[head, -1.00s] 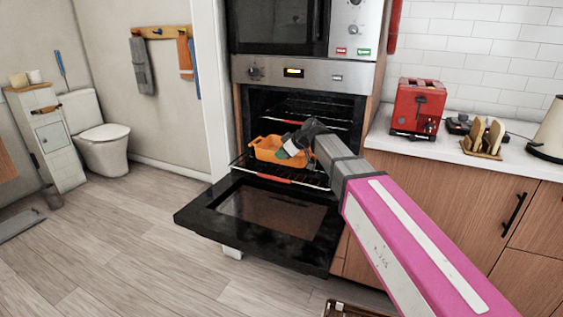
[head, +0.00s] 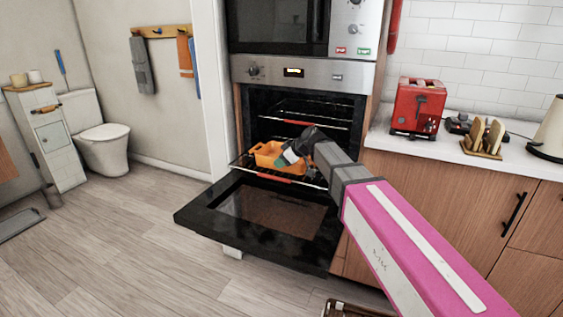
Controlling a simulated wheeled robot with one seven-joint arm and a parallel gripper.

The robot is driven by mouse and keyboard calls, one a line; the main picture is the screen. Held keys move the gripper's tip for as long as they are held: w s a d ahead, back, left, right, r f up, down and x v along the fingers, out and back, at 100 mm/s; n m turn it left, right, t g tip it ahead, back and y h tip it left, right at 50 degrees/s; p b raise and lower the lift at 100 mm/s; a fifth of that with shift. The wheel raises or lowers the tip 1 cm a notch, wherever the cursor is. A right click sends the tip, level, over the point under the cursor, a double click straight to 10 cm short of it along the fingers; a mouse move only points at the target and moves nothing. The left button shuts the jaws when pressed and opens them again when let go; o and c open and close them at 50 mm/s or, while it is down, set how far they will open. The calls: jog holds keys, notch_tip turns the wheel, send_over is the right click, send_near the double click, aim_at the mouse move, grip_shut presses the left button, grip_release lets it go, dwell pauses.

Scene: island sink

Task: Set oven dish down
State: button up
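The orange oven dish (head: 268,150) is at the mouth of the open oven, over the pulled-out lower rack (head: 312,181). It looks level; whether it rests fully on the rack is hard to tell. My gripper (head: 287,157) is at the right side of the dish, overlapping its rim in the head view. Its fingertips are small and partly hidden, so I cannot tell whether they are shut on the dish.
The oven door (head: 265,215) is folded down in front of the rack. An upper rack (head: 310,120) is inside the oven. A red toaster (head: 417,106) and a toast rack (head: 484,137) stand on the counter at right.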

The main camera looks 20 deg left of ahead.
jog(key=shift+r, duration=0.15)
jog(key=v, duration=1.2)
